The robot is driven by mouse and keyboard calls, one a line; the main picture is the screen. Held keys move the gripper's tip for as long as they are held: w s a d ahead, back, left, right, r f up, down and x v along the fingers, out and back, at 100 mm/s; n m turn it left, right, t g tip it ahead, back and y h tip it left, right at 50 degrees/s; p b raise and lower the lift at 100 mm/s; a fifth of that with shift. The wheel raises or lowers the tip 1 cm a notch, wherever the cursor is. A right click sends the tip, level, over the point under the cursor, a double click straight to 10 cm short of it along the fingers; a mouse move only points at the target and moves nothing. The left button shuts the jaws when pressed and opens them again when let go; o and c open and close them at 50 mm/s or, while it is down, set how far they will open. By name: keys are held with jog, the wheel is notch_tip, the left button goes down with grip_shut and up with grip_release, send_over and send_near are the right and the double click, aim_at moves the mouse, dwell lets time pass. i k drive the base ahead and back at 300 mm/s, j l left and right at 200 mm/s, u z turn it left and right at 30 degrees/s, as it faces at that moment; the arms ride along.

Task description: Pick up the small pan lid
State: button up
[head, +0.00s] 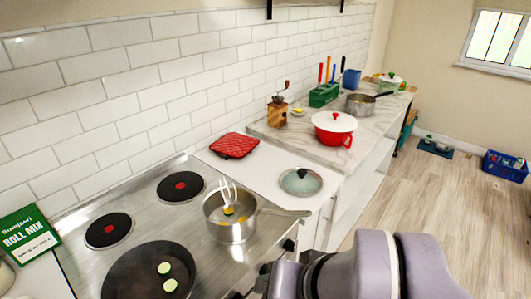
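A small round pan lid (312,187) with a grey-green top, a pale rim and a black knob lies flat on the white counter, right of the stove. It stands apart from the red quilted pot holder (234,146) to its left. Nothing covers the lid. My arm shows large at the bottom right, in front of and below the lid. My gripper's fingers do not show in the head view.
A steel saucepan (228,229) with utensils stands on the stove, its handle pointing right near the lid. A dark frying pan (130,280) holds green slices. A red pot (334,138) and wooden grinder (277,112) stand behind, on the marble counter.

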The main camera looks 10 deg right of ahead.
aim_at(300, 181)
jog(key=i+l+u, duration=0.2)
jog(key=i+l, duration=0.2)
jog(key=l, duration=0.2)
jog(key=i+l+u, duration=0.2)
jog(key=i+l, duration=0.15)
jog(key=l, duration=0.3)
jog(key=i+l+u, duration=0.1)
jog(key=l, duration=0.25)
jog(key=i+l+u, duration=0.1)
jog(key=i+l, duration=0.15)
jog(key=l, duration=0.1)
